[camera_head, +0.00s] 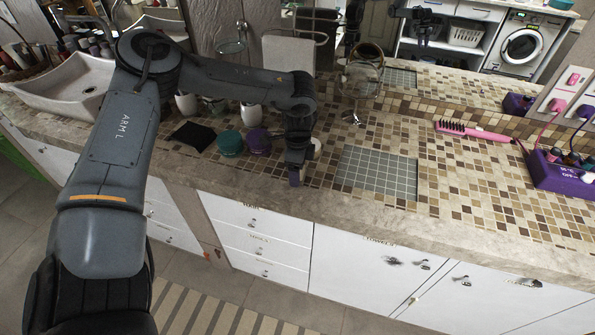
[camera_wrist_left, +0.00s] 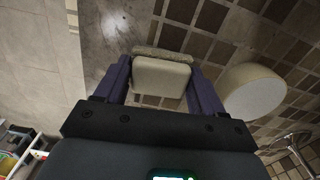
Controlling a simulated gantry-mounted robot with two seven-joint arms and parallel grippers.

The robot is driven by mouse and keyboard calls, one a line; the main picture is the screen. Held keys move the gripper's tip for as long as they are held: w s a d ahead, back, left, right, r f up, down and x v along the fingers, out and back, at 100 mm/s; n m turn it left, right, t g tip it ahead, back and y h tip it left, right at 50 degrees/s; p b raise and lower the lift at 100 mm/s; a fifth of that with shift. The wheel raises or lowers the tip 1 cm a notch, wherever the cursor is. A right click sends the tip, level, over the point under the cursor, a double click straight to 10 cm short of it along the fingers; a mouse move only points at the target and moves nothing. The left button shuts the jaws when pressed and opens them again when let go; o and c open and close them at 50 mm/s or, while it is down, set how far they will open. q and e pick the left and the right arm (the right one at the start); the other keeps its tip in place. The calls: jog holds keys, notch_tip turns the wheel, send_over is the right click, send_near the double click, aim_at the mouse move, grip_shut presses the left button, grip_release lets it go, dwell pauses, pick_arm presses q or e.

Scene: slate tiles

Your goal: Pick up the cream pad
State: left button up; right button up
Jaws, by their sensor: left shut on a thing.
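The cream pad (camera_wrist_left: 160,78) sits between the two fingers of my left gripper in the left wrist view, a small pale block with rounded corners. My left gripper (camera_wrist_left: 160,72) is shut on it. In the head view my left gripper (camera_head: 294,178) points down near the front edge of the tiled counter (camera_head: 460,190), and I cannot make out the pad there. Whether the pad touches the counter is not clear. My right gripper is not in view.
A cream round piece (camera_wrist_left: 255,92) stands close beside the right finger in the left wrist view. Teal (camera_head: 230,142) and purple (camera_head: 259,140) round items and a black cloth (camera_head: 192,136) lie left of the gripper. A grey tile mat (camera_head: 375,172) lies bare to the right.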

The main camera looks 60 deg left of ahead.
pick_arm(q)
jog(key=r, duration=0.4)
jog(key=shift+w+d+r+p, duration=0.15)
jog(key=shift+w+d+p, duration=0.15)
jog(key=shift+d, duration=0.1)
jog(key=w+d+r, duration=0.6)
jog(key=d, duration=0.2)
jog(key=shift+w+d, duration=0.2)
jog(key=shift+d, duration=0.1)
jog(key=shift+r, duration=0.1)
jog(key=o, duration=0.5)
jog(key=c, duration=0.4)
